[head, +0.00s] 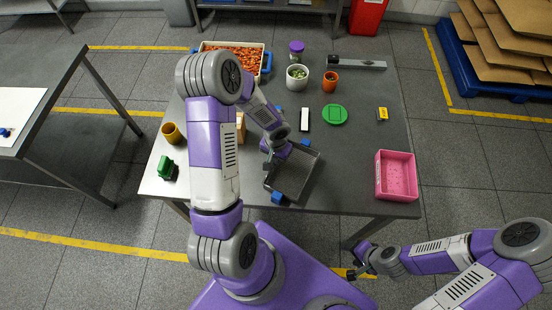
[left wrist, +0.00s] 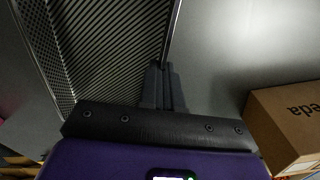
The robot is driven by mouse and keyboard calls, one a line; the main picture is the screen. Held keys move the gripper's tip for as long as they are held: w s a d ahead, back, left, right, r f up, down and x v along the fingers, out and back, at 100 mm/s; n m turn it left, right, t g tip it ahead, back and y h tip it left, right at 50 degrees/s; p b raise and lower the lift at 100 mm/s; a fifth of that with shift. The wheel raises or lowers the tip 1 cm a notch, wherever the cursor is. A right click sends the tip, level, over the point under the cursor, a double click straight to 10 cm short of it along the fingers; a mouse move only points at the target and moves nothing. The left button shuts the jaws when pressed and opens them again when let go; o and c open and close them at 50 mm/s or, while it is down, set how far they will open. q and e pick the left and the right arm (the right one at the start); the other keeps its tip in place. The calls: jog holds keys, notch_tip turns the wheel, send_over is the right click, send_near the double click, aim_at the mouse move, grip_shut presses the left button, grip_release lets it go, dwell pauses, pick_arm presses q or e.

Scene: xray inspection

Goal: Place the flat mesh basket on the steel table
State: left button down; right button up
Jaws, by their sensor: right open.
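The flat mesh basket (head: 298,172) is a dark, shallow rectangular tray over the front middle of the steel table (head: 350,170). Blue pieces show at its far and near ends. My left gripper (head: 272,160) is at its left side. In the left wrist view the two fingers (left wrist: 162,88) are close together on the wall of the mesh basket (left wrist: 105,45). I cannot tell whether its underside touches the table. My right gripper (head: 362,262) is open and empty, low in front of the table's front edge.
A pink bin (head: 396,176) stands at the table's right front. A green disc (head: 335,114), a white block (head: 305,119), cups and a tray of orange pieces (head: 262,62) lie farther back. A cardboard box (left wrist: 288,125) is near the left gripper. The table between basket and pink bin is clear.

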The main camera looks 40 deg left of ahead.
pick_arm(q)
jog(key=shift+f+b, duration=0.2)
jog(key=shift+b, duration=0.1)
jog(key=c, duration=1.3)
grip_release()
jog(key=shift+r, duration=0.1)
jog(key=shift+c, duration=0.2)
jog(key=shift+r, duration=0.1)
jog(key=shift+r+p, duration=0.25)
jog(key=shift+p, duration=0.15)
notch_tip(320, 180, up, 12)
jog(key=p, duration=0.1)
jog(key=shift+f+p, duration=0.2)
jog(key=shift+p, duration=0.15)
